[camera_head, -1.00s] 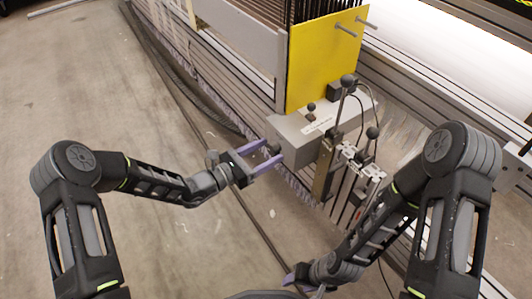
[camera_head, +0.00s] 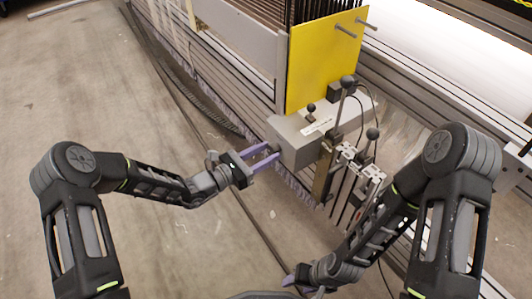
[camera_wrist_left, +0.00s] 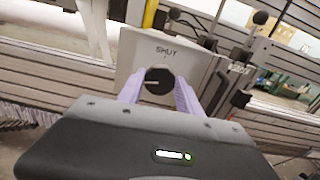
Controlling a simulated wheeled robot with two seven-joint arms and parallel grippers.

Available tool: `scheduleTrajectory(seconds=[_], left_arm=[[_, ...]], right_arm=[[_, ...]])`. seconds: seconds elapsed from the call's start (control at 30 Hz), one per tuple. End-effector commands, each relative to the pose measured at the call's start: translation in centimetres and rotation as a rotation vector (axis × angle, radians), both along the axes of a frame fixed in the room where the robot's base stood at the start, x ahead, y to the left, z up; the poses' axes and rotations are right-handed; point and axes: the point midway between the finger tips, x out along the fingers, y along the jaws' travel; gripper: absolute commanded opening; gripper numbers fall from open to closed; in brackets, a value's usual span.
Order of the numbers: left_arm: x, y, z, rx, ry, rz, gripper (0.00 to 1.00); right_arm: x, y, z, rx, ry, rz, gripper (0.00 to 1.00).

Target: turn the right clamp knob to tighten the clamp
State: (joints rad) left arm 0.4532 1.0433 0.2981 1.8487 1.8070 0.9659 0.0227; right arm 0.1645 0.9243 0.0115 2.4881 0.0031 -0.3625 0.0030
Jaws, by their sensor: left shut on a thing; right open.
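The clamp knob (camera_wrist_left: 158,80) is a black round knob with a light line on its face. It sits on the front of a grey box (camera_wrist_left: 188,58) marked "SHUT" in the left wrist view. My left gripper (camera_wrist_left: 158,90) has its two purple fingers shut on the knob, one on each side. In the head view my left gripper (camera_head: 273,153) meets the end of the grey box (camera_head: 296,145), and its fingers mostly hide the knob. My right gripper (camera_head: 290,283) is open and empty, low over the floor near the bottom edge.
A yellow panel (camera_head: 322,62) stands behind the box. Thin posts with black ball knobs (camera_head: 373,133) and a metal bracket (camera_head: 358,165) stand to the right of the box. A slatted frame (camera_head: 215,62) runs along the back. The floor (camera_head: 80,100) at left is clear.

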Motion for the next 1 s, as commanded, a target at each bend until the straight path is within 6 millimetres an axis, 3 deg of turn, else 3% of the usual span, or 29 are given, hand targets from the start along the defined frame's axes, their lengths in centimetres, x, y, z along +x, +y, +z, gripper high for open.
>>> scheduleTrajectory(seconds=[0.47, 1.0], left_arm=[[-0.02, -0.02, 0.03, 0.082, -0.113, 0.0, 0.01], [-0.11, -0.08, -0.04, 0.358, -0.494, 0.0, 0.01]], right_arm=[[-0.03, 0.04, 0.17, 0.0, 0.001, 0.001, 0.52], [-0.09, 0.09, 0.32, 0.001, 0.001, 0.002, 0.52]])
